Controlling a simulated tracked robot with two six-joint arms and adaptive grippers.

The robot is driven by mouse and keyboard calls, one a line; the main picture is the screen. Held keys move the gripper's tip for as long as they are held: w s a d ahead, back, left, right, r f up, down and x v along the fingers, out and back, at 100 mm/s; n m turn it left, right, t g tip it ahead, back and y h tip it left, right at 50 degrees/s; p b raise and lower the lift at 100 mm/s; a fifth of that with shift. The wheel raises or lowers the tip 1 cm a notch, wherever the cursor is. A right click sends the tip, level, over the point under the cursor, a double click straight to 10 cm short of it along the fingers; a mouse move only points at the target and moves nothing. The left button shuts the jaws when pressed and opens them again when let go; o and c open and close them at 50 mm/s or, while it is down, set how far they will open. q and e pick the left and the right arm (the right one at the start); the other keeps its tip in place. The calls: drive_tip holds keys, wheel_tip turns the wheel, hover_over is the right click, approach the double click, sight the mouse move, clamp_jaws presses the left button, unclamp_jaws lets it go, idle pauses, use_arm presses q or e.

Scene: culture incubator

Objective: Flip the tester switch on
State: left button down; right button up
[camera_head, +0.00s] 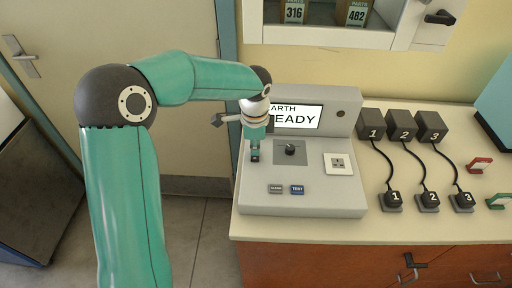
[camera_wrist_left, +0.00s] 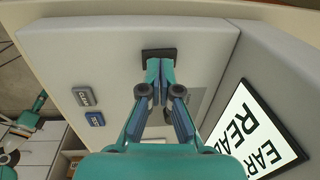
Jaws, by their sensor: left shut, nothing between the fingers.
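The tester (camera_head: 305,203) is a grey box on the counter with an upright back panel. Its lit screen (camera_head: 297,117) is partly covered by my left wrist; "ARTH" and "EADY" can be read. My left gripper (camera_head: 255,150) points down over the left part of the tester's top and is shut and empty. In the left wrist view, the closed fingertips (camera_wrist_left: 160,66) are at a small black switch (camera_wrist_left: 159,54), touching it or just short of it; I cannot tell which. The switch position is not readable.
The tester also carries a dial (camera_head: 290,149), a white socket (camera_head: 338,163), a grey button (camera_head: 276,189) and a blue TEST button (camera_head: 297,189). To its right are numbered black adapters (camera_head: 402,124) with cords and plugs. A cabinet with boxes (camera_head: 357,12) hangs above.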

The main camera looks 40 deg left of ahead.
use_arm(q)
wheel_tip(320, 180, up, 3)
drive_tip(key=shift+w+a+r+p, duration=0.1)
drive_tip(key=shift+w+p, duration=0.05)
drive_tip(key=shift+p, duration=1)
wheel_tip(320, 180, up, 10)
drive_tip(key=w, duration=0.1)
drive_tip(key=shift+a+b, duration=0.3)
drive_tip(key=shift+b, duration=0.05)
drive_tip(key=shift+f, duration=0.2)
